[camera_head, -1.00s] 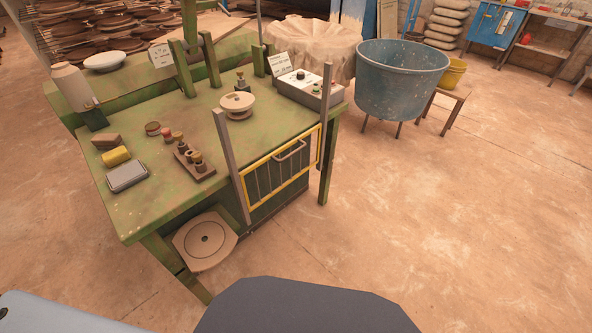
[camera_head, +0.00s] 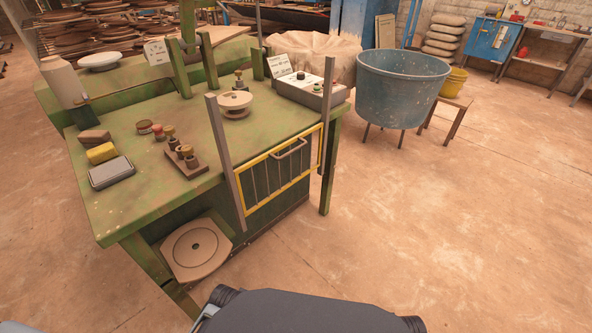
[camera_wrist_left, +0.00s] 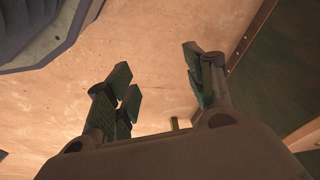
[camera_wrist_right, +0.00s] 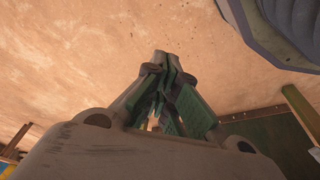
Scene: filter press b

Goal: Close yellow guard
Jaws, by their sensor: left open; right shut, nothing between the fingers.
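The yellow guard (camera_head: 241,192) is a yellow-edged barred panel with a grey handle (camera_head: 290,149) at its top. It sits low between two grey upright posts (camera_head: 225,150) at the front of the green press table, below the tabletop edge. My left gripper (camera_wrist_left: 158,82) is open and empty above the floor in the left wrist view. My right gripper (camera_wrist_right: 165,62) is shut and empty in the right wrist view. Neither gripper shows in the head view, and neither touches the guard.
The green table (camera_head: 130,215) holds a round mould (camera_head: 235,102), a control box (camera_head: 300,90), a weight block (camera_head: 187,160) and small items. A round plate (camera_head: 196,248) rests below it. A blue tub (camera_head: 400,90) stands to the right. The floor in front is clear.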

